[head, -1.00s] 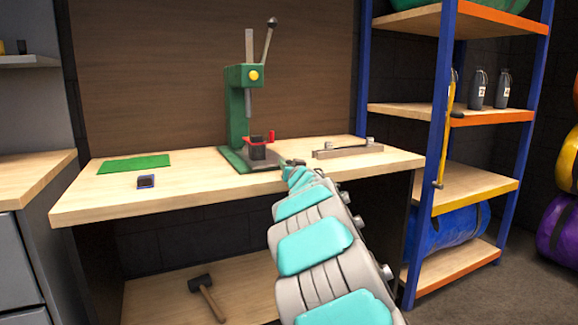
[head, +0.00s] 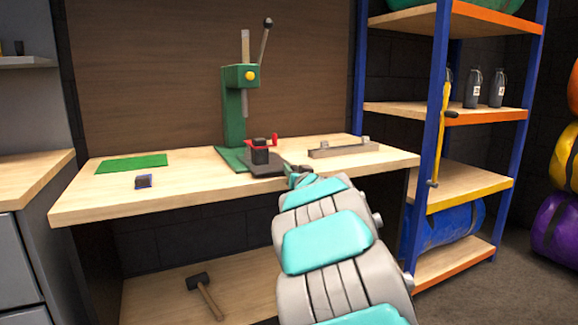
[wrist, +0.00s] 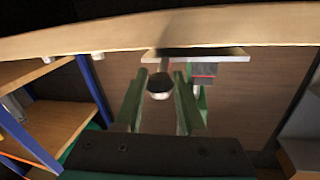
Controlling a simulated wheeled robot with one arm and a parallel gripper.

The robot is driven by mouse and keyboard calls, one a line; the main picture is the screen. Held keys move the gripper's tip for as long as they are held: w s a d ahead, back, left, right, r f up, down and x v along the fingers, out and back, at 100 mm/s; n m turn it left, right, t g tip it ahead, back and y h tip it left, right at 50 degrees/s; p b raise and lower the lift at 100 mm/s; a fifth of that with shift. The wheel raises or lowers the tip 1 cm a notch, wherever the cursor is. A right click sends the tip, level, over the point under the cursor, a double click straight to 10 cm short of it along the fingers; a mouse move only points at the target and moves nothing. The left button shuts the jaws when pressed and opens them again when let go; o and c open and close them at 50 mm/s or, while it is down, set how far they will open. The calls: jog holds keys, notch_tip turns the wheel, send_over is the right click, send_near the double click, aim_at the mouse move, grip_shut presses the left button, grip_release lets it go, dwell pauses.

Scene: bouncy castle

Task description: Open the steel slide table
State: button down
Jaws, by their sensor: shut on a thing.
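A green press (head: 235,115) with a yellow button and a lever stands on the wooden bench. Its dark steel slide table (head: 288,167) sticks out from the green base toward the bench's front edge, with a dark block (head: 260,157) on it. In the wrist view, the slide table (wrist: 225,55) shows as a pale-edged plate with a round knob (wrist: 160,88) in front of it. My gripper (head: 294,173) is at the slide table's front end. Its green fingers (wrist: 160,80) stand on both sides of the knob, shut on it; the exact contact is partly hidden.
A steel bar fixture (head: 343,149) lies right of the press. A mallet (head: 205,297) rests on the lower shelf. A blue-posted rack (head: 433,150) stands close on the right.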

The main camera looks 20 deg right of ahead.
jog(key=s+p, duration=0.1)
jog(key=s, duration=0.9)
jog(key=shift+d+p, duration=0.2)
jog(key=shift+p, duration=0.1)
jog(key=c, duration=0.5)
grip_release()
jog(key=s, duration=0.2)
jog(key=s+a, duration=0.1)
jog(key=s, duration=0.4)
jog(key=shift+s+a+b, duration=0.15)
jog(key=shift+s+b, duration=0.15)
jog(key=shift+b, duration=0.05)
